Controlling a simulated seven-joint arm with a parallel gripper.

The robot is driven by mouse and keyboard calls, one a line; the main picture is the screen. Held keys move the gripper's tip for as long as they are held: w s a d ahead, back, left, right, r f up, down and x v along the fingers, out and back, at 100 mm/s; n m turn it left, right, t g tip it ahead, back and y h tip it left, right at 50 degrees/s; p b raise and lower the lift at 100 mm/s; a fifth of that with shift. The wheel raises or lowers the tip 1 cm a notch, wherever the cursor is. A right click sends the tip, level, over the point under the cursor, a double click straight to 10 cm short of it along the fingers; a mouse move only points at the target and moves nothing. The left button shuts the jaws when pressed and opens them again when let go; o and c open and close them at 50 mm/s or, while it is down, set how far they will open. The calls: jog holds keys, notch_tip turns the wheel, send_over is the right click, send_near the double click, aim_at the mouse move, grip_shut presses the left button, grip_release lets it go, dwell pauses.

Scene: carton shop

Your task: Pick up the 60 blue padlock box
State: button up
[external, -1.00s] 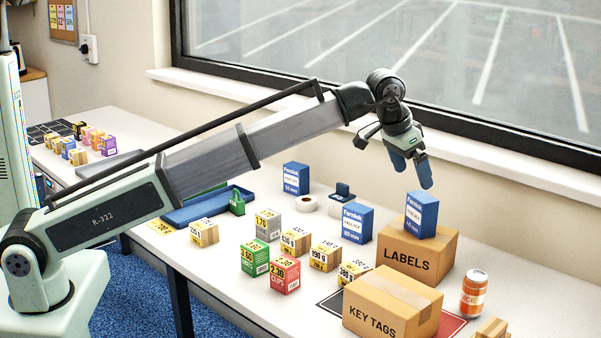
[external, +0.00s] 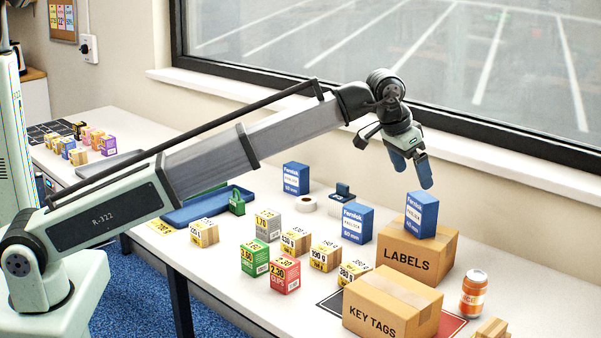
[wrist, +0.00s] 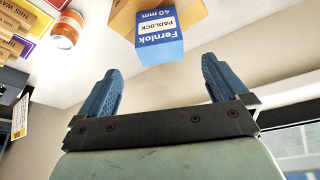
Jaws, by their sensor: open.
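Three blue-and-white Fernlok padlock boxes show in the external view. The middle one (external: 352,223) stands on the white table left of the LABELS carton and appears to read 60 mm. Another blue box (external: 296,178) stands farther back to the left; its size print is too small to be sure of. The third box (external: 421,215) stands on the LABELS carton; in the wrist view this box (wrist: 158,35) reads 40 mm. My gripper (external: 414,180) is open and empty, in the air just above the 40 mm box; its blue fingers (wrist: 161,78) show apart in the wrist view.
The LABELS carton (external: 408,262) and KEY TAGS carton (external: 385,309) stand at the right, with an orange-and-white can (external: 474,294) beside them. Several small boxes, including a green one (external: 255,258) and a red one (external: 285,274), crowd the front.

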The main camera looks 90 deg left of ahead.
jog(key=s+a, duration=0.1)
jog(key=a, duration=0.3)
jog(key=n+g+y, duration=0.1)
jog(key=n, duration=0.4)
send_near(358, 208)
jog(key=shift+y, duration=0.3)
jog(key=x, duration=1.2)
jog(key=shift+d+f, duration=0.1)
jog(key=shift+f, duration=0.15)
jog(key=c, duration=1.1)
jog(key=shift+c, duration=0.2)
